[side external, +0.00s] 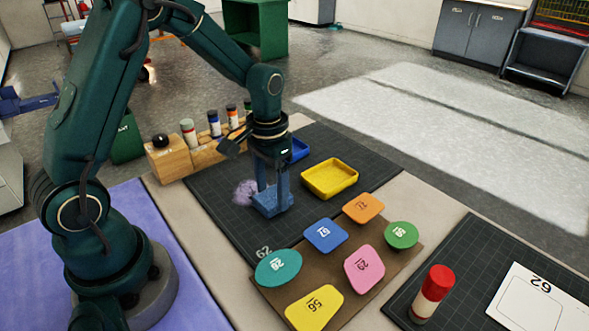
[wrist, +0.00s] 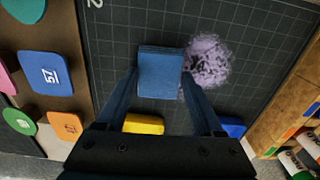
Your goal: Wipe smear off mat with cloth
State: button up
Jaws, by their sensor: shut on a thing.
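A blue folded cloth (side external: 271,204) is held between the fingers of my gripper (side external: 272,188), low at the dark gridded mat (side external: 220,190). I cannot tell if it presses on the mat. In the wrist view the cloth (wrist: 160,73) sits between the fingertips of my gripper (wrist: 160,80). A pale purple smear (side external: 244,193) lies on the mat beside the cloth, to its left in the side view. In the wrist view the smear (wrist: 208,60) is just right of the cloth, and its left edge meets or passes behind the cloth and a finger.
A yellow tray (side external: 329,178) and a partly hidden blue tray (side external: 299,149) stand on the mat. A brown board (side external: 342,262) with several coloured numbered pieces is near the front. A wooden rack (side external: 205,157) holds several markers. A red-capped bottle (side external: 432,291) stands at right.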

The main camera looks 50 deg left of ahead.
aim_at(251, 177)
jog(key=shift+a+f, duration=0.15)
jog(key=shift+a, duration=4.95)
jog(key=shift+w, duration=0.7)
jog(key=shift+w+d, duration=0.1)
jog(key=shift+d, duration=5.4)
jog(key=shift+r, duration=2.55)
